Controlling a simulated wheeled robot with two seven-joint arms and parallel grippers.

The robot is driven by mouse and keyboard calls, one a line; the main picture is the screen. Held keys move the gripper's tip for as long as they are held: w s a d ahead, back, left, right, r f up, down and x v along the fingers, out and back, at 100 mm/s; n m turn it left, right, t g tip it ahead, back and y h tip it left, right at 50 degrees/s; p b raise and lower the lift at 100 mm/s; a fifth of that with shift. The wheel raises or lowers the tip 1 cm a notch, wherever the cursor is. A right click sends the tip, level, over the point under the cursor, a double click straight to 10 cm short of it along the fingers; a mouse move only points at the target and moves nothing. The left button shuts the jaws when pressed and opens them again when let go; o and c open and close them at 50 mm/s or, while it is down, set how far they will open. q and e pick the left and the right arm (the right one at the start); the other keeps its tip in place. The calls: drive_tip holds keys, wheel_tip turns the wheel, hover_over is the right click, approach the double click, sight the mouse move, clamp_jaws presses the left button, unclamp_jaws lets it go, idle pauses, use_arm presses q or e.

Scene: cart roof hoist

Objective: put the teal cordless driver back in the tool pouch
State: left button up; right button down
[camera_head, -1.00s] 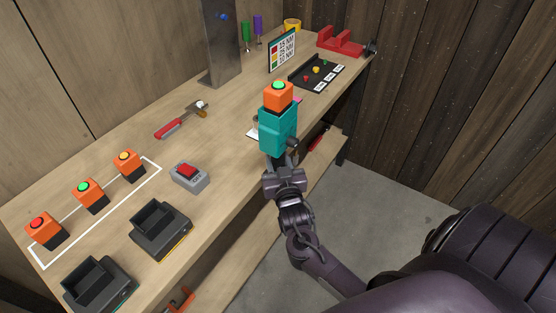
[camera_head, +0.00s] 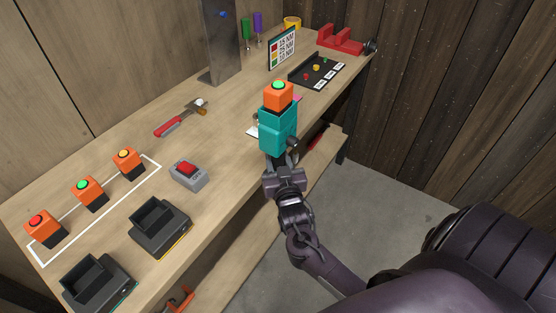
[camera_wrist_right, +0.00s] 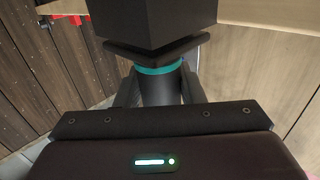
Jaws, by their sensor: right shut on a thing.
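The teal cordless driver (camera_head: 277,132) is held up over the front edge of the bench in the head view. An orange block with a green top (camera_head: 278,95) sits at its upper end. My right gripper (camera_head: 281,166) is below it, shut on its dark lower part. In the right wrist view, the gripper (camera_wrist_right: 160,92) closes around a dark round part of the driver with a teal ring (camera_wrist_right: 157,69), under a wide black block. My left gripper is not in view. I cannot make out a tool pouch in either view.
Several orange button blocks (camera_head: 88,194) stand in a white outline on the bench (camera_head: 130,205). A black tray (camera_head: 316,72) and metal post (camera_head: 221,45) stand further back.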

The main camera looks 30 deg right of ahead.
drive_tip(key=shift+f, duration=0.25)
idle(0.4)
drive_tip(key=c, duration=1)
unclamp_jaws()
drive_tip(key=shift+o, duration=0.6)
drive_tip(key=shift+s+f, duration=0.1)
drive_tip(key=shift+f, duration=0.2)
drive_tip(key=b+v, duration=0.2)
drive_tip(key=v, duration=0.6)
drive_tip(key=s+a+f+n+g+y, duration=0.2)
drive_tip(key=s+f+g, duration=0.15)
drive_tip(key=f, duration=1.05)
drive_tip(key=s+a+f+n+g+y, duration=0.2)
drive_tip(key=s+a+f+g, duration=0.15)
drive_tip(key=f, duration=1.15)
drive_tip(key=s+f+n+g+y, duration=0.1)
drive_tip(key=s+f+g, duration=0.2)
drive_tip(key=s+f, duration=0.3)
drive_tip(key=s+a+f+n+g, duration=0.1)
drive_tip(key=s+f+g, duration=0.1)
drive_tip(key=s+f, duration=0.5)
drive_tip(key=s+f+g+y, duration=0.1)
drive_tip(key=s+f+g, duration=0.2)
drive_tip(key=s, duration=1.2)
wheel_tip(320, 180, down, 4)
drive_tip(key=shift+s+a+r+n+g+y, duration=0.15)
drive_tip(key=shift+s+a+n+g+y, duration=0.15)
drive_tip(key=shift+n, duration=0.1)
